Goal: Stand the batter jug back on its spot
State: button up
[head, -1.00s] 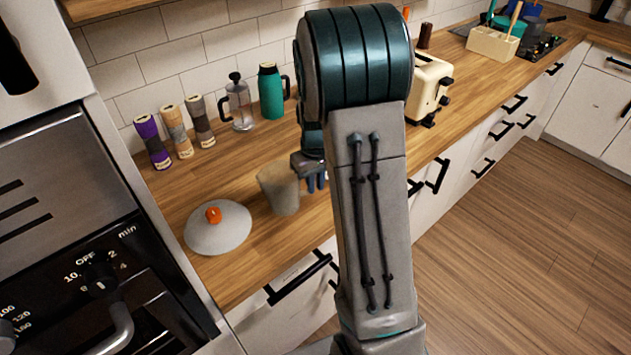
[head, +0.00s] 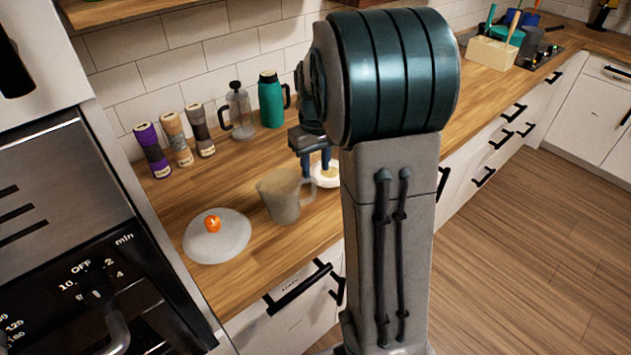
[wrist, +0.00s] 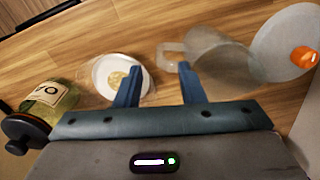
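The batter jug (head: 281,197) is a translucent grey jug with a handle. It stands on the wooden counter beside the round lid with the orange knob. In the wrist view the jug (wrist: 222,66) is beyond the fingers to the right, its handle near the right fingertip. My gripper (head: 319,165) is open, its two blue fingers apart with nothing between them. In the wrist view my gripper (wrist: 158,80) points toward the counter. A white round dish (head: 326,174) with a yellowish centre lies behind the fingers, partly hidden by them.
The grey lid (head: 222,243) with its orange knob lies left of the jug. Three grinders (head: 177,142), a French press (head: 238,108) and a green flask (head: 271,100) stand along the wall. A labelled jar (wrist: 48,100) shows at the left of the wrist view.

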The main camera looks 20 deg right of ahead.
jog(key=s+a+r+t, duration=0.2)
jog(key=s+a+r, duration=0.4)
jog(key=s, duration=0.4)
jog(key=s+a+f+m+t, duration=0.1)
jog(key=s+a, duration=0.2)
jog(key=s, duration=0.7)
jog(key=shift+s+f, duration=0.15)
jog(key=shift+s, duration=0.2)
